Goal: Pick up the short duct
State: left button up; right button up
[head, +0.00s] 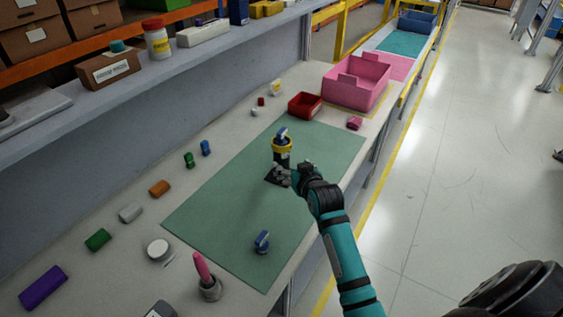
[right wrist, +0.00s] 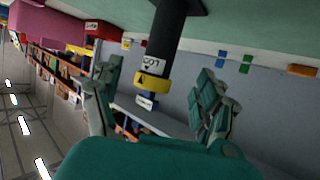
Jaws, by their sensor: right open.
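A dark upright post (head: 282,158) with a yellow collar (head: 282,144) and a blue piece (head: 282,133) on top stands on the green mat. I cannot tell for certain which part is the short duct. My right gripper (head: 290,175) is beside the post, low near its dark base. In the right wrist view, the post (right wrist: 172,35) appears upside down, with its yellow collar (right wrist: 153,81) seen between the open, empty fingers of the gripper (right wrist: 160,100). My left gripper is not in view.
The green mat (head: 220,208) is mostly clear. A red bin (head: 304,105) and a pink bin (head: 357,82) stand behind it. Several coloured pieces line the left, including an orange one (head: 159,188). A cup with a pink tool (head: 203,268) stands in front.

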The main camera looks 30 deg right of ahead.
aim_at(284, 158)
jog(key=x, duration=0.5)
jog(key=shift+w, duration=0.2)
jog(key=shift+w+f+p, duration=0.1)
jog(key=shift+w+p, duration=0.25)
jog(key=shift+w, duration=0.1)
jog(key=shift+p+x, duration=0.35)
jog(key=shift+x, duration=1.95)
jog(key=shift+s, duration=0.1)
jog(key=shift+c, duration=0.2)
jog(key=c, duration=1.3)
